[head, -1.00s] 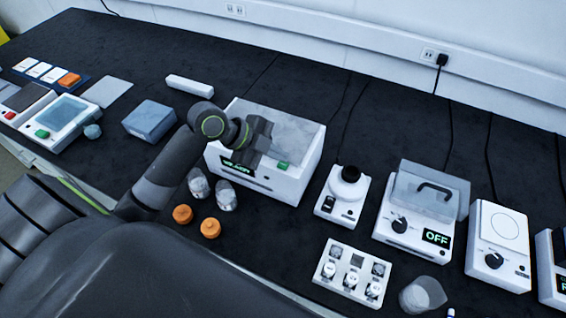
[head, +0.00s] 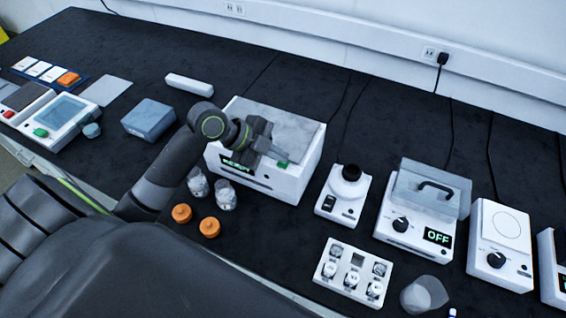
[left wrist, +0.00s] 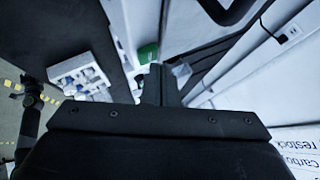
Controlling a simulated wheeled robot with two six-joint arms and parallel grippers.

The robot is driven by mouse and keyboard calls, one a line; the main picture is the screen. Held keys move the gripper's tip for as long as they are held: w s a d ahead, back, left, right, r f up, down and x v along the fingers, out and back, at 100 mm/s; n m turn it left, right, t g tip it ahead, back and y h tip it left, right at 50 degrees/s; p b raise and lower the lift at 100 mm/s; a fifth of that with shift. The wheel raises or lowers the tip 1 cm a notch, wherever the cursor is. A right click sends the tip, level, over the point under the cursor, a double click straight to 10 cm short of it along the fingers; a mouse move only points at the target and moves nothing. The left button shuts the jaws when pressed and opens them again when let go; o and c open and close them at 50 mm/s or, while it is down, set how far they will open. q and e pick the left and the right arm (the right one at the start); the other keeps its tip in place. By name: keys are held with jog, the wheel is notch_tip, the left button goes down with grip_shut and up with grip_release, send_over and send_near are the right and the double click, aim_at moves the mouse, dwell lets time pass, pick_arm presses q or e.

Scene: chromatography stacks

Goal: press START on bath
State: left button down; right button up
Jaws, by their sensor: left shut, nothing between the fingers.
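The bath is most likely the white box (head: 285,185) with a grey top in the middle of the head view. Its front has a green-lit display (head: 236,163), partly behind my arm, and a green button (head: 284,164). My left gripper (head: 280,154) is shut and empty, its fingertips over the front edge beside the green button. In the left wrist view a green button (left wrist: 147,54) lies just left of the shut fingertips (left wrist: 158,68). I cannot tell whether they touch it.
Two clear bottles (head: 226,195) and two orange caps (head: 210,227) stand before the box. A blue-grey block (head: 150,118) is to its left. To its right are a small device with a black top (head: 348,174) and a lidded unit reading OFF (head: 437,237).

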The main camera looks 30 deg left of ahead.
aim_at(278, 163)
pick_arm(q)
jog(key=shift+f+b, duration=0.3)
jog(key=shift+f, duration=0.15)
dwell(0.6)
jog(key=shift+r, duration=0.15)
jog(key=shift+r+p, duration=0.65)
jog(key=shift+r, duration=0.1)
notch_tip(278, 163, up, 5)
jog(key=p, duration=0.4)
dwell(0.5)
dwell(0.5)
